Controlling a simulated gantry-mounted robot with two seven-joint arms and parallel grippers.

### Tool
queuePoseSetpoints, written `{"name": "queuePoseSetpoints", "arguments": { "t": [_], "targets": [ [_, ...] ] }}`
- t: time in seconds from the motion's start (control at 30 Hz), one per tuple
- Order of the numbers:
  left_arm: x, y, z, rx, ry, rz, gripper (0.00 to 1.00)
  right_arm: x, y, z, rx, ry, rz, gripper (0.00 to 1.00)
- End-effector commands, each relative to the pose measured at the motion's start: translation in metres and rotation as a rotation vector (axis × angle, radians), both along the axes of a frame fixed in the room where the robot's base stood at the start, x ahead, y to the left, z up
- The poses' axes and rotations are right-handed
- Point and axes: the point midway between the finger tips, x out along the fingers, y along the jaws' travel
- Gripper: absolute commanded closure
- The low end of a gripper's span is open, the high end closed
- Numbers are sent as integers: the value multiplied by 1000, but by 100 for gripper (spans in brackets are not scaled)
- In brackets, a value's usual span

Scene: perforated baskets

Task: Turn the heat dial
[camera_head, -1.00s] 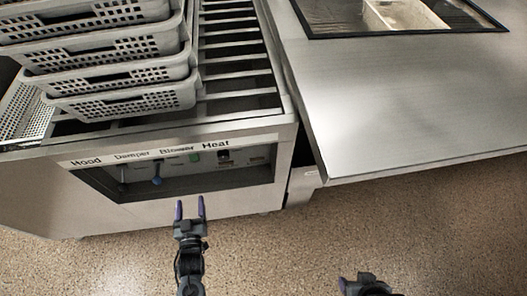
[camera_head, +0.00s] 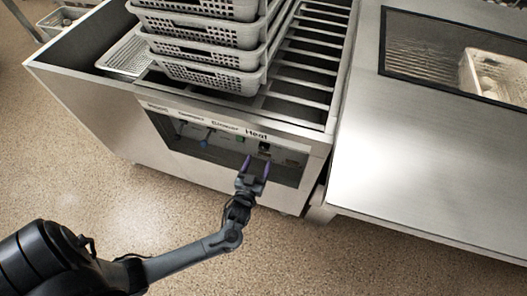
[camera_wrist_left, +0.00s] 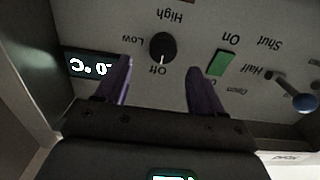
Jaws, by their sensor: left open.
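The heat dial (camera_head: 264,147) is a small black knob under the "Heat" label on the recessed control panel. In the left wrist view, where the lettering is upside down, the black round dial (camera_wrist_left: 163,47) has its white mark toward "Off". My left gripper (camera_head: 256,163) has two purple fingers, open and empty, in front of the panel just below the dial. In the left wrist view my left gripper's fingers (camera_wrist_left: 159,70) stand apart on either side of the dial's line, with no contact visible. My right gripper is not in view.
A green switch (camera_wrist_left: 221,62) marked "On" and a blue-tipped lever (camera_wrist_left: 303,102) are beside the dial. A lit display (camera_wrist_left: 92,67) is on its other side. The recess frame (camera_head: 217,176) surrounds the panel. Stacked grey baskets (camera_head: 200,52) stand above.

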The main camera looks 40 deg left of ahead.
Motion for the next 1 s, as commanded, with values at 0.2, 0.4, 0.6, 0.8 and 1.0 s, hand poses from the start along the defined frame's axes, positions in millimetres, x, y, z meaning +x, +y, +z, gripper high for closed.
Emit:
{"name": "queuePoseSetpoints", "arguments": {
  "t": [0.2,0.4,0.6,0.8,1.0],
  "targets": [
    [33,14,-2,2,-2,2,32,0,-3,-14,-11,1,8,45],
    [51,21,-1,0,-1,1,32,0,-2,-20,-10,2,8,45],
    [57,24,0,0,0,1,32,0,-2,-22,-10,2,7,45],
    [57,24,0,0,1,1,32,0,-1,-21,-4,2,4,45],
    [57,24,0,0,0,1,56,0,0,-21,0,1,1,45]
  ]
}}
